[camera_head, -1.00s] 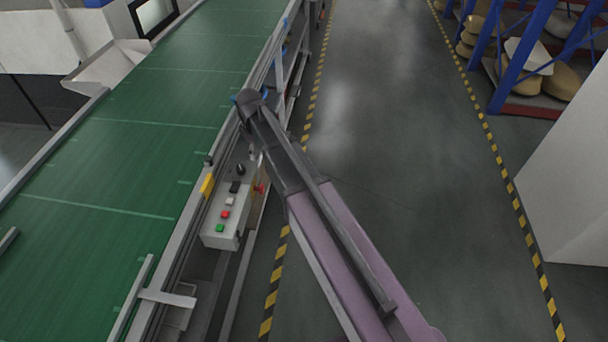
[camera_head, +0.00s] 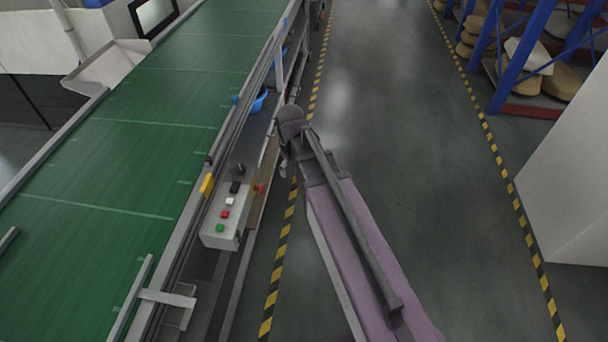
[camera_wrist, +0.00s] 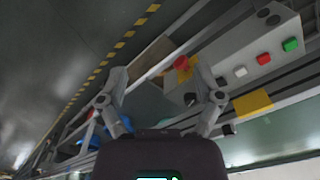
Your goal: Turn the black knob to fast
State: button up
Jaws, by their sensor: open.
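The black knob (camera_head: 240,169) stands at the far end of the grey control box (camera_head: 219,241) on the conveyor's side, past a row of green, red, white and black buttons. In the wrist view a dark shape that may be the knob (camera_wrist: 190,98) shows beside the right finger, partly hidden; its setting cannot be read. My gripper (camera_wrist: 159,70) is open and empty, with its fingers spread. In the head view my arm's end is right of the box, over the striped floor line, apart from the knob; the fingers are mostly hidden there.
A red side button (camera_head: 261,187) sticks out of the box toward the aisle. The green conveyor belt (camera_head: 110,150) runs along the left. A blue item (camera_head: 259,101) lies by the frame beyond the box. The aisle floor (camera_head: 400,120) is clear; a white cabinet (camera_head: 575,175) stands right.

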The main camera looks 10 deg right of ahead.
jog(key=shift+s+d+m, duration=0.55)
jog(key=shift+s+d, duration=0.1)
jog(key=shift+s, duration=0.25)
jog(key=shift+s+d+m, duration=0.55)
jog(key=shift+s+d, duration=0.1)
jog(key=shift+s, duration=0.25)
jog(key=s+d+m, duration=0.3)
jog(key=s, duration=0.3)
jog(key=shift+d+m, duration=0.3)
jog(key=shift+d, duration=0.1)
jog(key=shift+f, duration=0.1)
dwell(0.7)
